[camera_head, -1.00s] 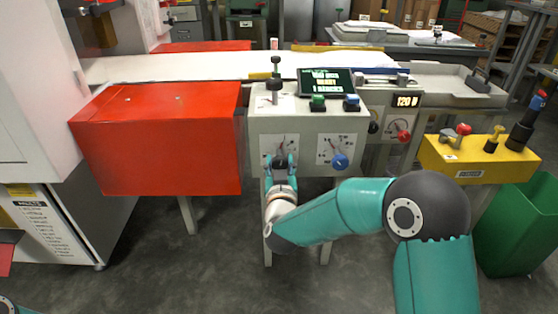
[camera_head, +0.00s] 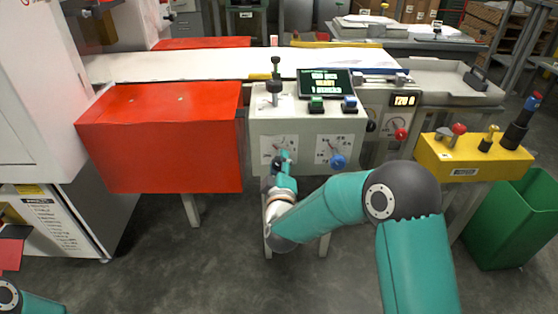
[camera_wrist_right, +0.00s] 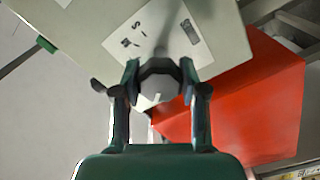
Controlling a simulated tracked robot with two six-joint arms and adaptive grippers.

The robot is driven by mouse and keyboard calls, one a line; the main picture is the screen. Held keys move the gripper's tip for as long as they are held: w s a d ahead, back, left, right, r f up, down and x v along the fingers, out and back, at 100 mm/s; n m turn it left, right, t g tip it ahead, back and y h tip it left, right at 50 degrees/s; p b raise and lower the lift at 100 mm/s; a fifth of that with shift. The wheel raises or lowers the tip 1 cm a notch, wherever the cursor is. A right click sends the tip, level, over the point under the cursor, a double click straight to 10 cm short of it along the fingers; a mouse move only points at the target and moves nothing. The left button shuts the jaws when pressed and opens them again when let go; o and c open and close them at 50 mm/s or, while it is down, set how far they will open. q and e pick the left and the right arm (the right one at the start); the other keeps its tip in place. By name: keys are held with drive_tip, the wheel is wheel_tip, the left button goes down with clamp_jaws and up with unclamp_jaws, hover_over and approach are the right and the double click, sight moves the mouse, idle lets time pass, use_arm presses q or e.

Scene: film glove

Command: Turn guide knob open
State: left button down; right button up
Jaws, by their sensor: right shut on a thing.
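A grey control box (camera_head: 262,117) carries two dial labels on its front. The guide knob, at the left dial label (camera_head: 270,148), is mostly hidden by my right gripper (camera_head: 281,163) in the head view. In the right wrist view the dark round knob (camera_wrist_right: 160,68) sits between the two fingers of my right gripper (camera_wrist_right: 160,88), which is shut on it. The gripper is rolled relative to the panel, whose label appears tilted there. My left gripper is not in view; only a part of my left arm shows at the lower left corner.
A blue knob (camera_head: 338,161) is right of the held one. A red box (camera_head: 160,140) stands close on the left. A screen (camera_head: 325,82) and green and blue buttons are on top. A yellow control box (camera_head: 460,165) and green bin (camera_head: 510,225) stand right.

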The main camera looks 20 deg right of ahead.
drive_tip(key=n+p, duration=0.1)
drive_tip(key=n, duration=0.2)
drive_tip(key=n+p, duration=0.1)
drive_tip(key=n, duration=0.2)
drive_tip(key=shift+a+n, duration=0.2)
drive_tip(key=shift+n, duration=0.2)
drive_tip(key=n+p, duration=0.1)
drive_tip(key=n, duration=0.2)
drive_tip(key=shift+f+p, duration=0.15)
drive_tip(key=shift+p, duration=0.15)
drive_tip(key=shift+a+f+n+p, duration=0.1)
drive_tip(key=shift+n+p, duration=0.2)
drive_tip(key=shift+n, duration=1)
drive_tip(key=shift+f, duration=0.1)
drive_tip(key=o, duration=1.2)
drive_tip(key=shift+c, duration=0.2)
drive_tip(key=shift+r, duration=0.2)
drive_tip(key=v, duration=1.2)
